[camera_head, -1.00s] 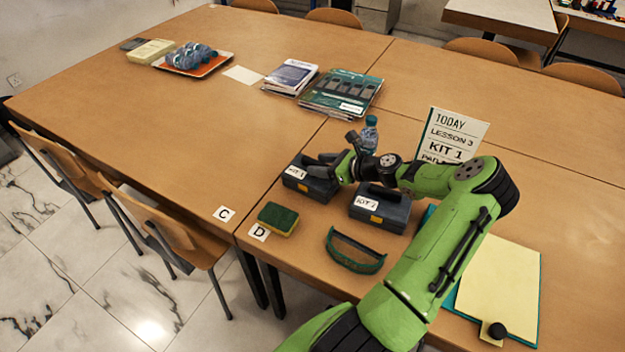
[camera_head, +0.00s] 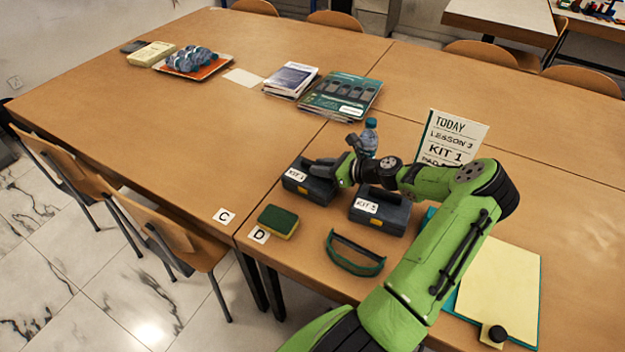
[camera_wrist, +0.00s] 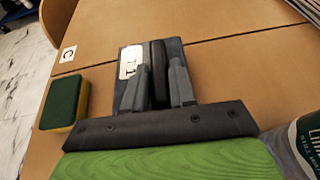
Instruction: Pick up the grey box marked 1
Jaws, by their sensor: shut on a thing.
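The grey box marked KIT 1 (camera_head: 307,190) sits near the table's left-hand edge, with a white label and a dark handle on top. In the wrist view the box (camera_wrist: 122,98) lies straight ahead. My gripper (camera_head: 318,167) is over its top. In the wrist view my gripper's two fingers (camera_wrist: 160,82) lie on either side of the dark handle, shut on it. The box looks level and appears to rest on the table. The fingers hide part of its top.
A similar grey kit box (camera_head: 380,212) stands close on the right. A green-yellow sponge (camera_head: 278,221) and a green-framed item (camera_head: 355,255) lie in front. A bottle (camera_head: 369,136) and a lesson sign (camera_head: 452,138) stand behind.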

